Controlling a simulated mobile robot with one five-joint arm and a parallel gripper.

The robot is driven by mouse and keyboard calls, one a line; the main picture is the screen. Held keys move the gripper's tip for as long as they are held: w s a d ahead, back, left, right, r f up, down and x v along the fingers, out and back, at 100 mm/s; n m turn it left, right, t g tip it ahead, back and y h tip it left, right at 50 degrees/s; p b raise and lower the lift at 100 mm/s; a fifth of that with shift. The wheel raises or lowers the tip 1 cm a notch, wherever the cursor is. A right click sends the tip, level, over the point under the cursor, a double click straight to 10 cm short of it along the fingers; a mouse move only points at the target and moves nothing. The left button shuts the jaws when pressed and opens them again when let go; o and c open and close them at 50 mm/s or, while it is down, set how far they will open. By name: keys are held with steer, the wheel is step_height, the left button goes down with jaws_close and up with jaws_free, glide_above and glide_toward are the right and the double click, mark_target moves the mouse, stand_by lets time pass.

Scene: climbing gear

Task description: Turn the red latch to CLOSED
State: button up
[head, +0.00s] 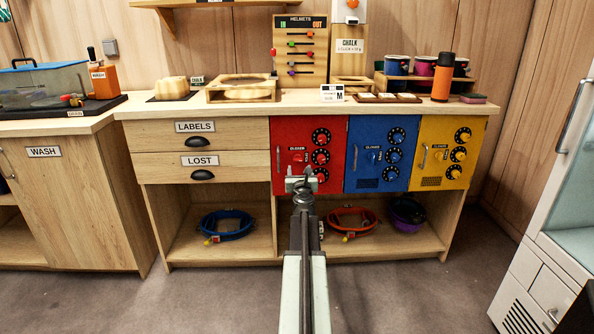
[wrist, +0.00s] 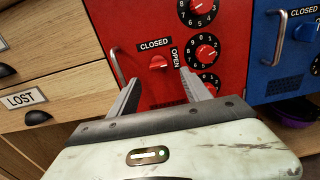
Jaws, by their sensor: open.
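The red latch (wrist: 158,62) is a small knob on the red cabinet door (wrist: 232,60). The word CLOSED is printed above it and OPEN runs down its right side. Its exact pointing direction is hard to tell. In the head view the red latch (head: 298,158) shows small, above my gripper. My gripper (wrist: 158,88) is open and empty, its two fingers reaching toward the red door on either side below the latch. In the head view my gripper (head: 302,180) is in front of the lower part of the red door.
Several numbered red dials (wrist: 205,53) sit to the right of the latch, and a door handle (wrist: 117,67) to its left. A blue door (head: 375,155) and a yellow door (head: 447,155) stand to the right. Wooden drawers (head: 160,135) are on the left.

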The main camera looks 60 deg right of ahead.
mark_target(298, 159)
steer(key=x, duration=0.7)
steer(key=shift+w+d, duration=0.25)
steer(key=shift+w, duration=0.05)
jaws_close()
